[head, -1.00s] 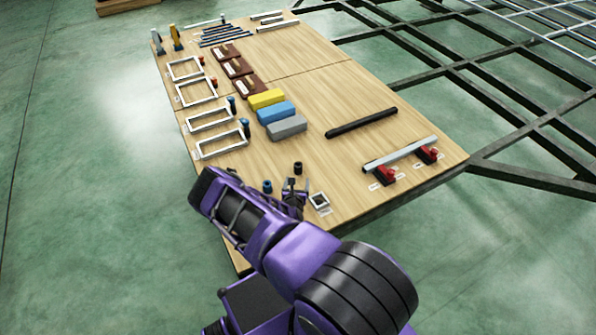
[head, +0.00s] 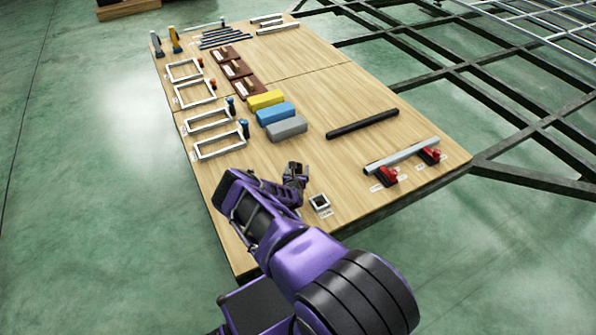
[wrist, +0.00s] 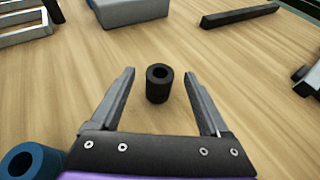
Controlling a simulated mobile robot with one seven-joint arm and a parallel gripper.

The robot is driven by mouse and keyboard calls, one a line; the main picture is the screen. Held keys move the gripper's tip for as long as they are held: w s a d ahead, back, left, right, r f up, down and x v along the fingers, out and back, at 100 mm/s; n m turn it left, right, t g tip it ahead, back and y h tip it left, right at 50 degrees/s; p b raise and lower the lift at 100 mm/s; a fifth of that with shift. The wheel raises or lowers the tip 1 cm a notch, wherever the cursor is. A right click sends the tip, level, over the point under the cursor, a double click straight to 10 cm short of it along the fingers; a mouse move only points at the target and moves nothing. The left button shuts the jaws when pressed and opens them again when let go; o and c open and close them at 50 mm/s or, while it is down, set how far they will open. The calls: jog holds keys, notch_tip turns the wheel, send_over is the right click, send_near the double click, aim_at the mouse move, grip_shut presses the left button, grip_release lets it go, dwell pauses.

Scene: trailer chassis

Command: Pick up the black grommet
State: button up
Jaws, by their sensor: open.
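The black grommet (wrist: 159,84) is a short upright hollow cylinder on the wooden table (wrist: 75,75). In the wrist view it sits centred between the fingertips of my gripper (wrist: 159,73), with a clear gap on each side. The fingers are apart and hold nothing. How far the tips are above the table is hard to judge. In the head view my gripper (head: 295,172) is low over the near part of the table, and I cannot make out the grommet apart from it.
A blue grommet (wrist: 20,160) stands close by at the lower left. A grey block (wrist: 130,11) and a black bar (wrist: 240,14) lie beyond. The wood around the black grommet is clear.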

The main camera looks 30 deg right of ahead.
grip_shut()
dwell(0.3)
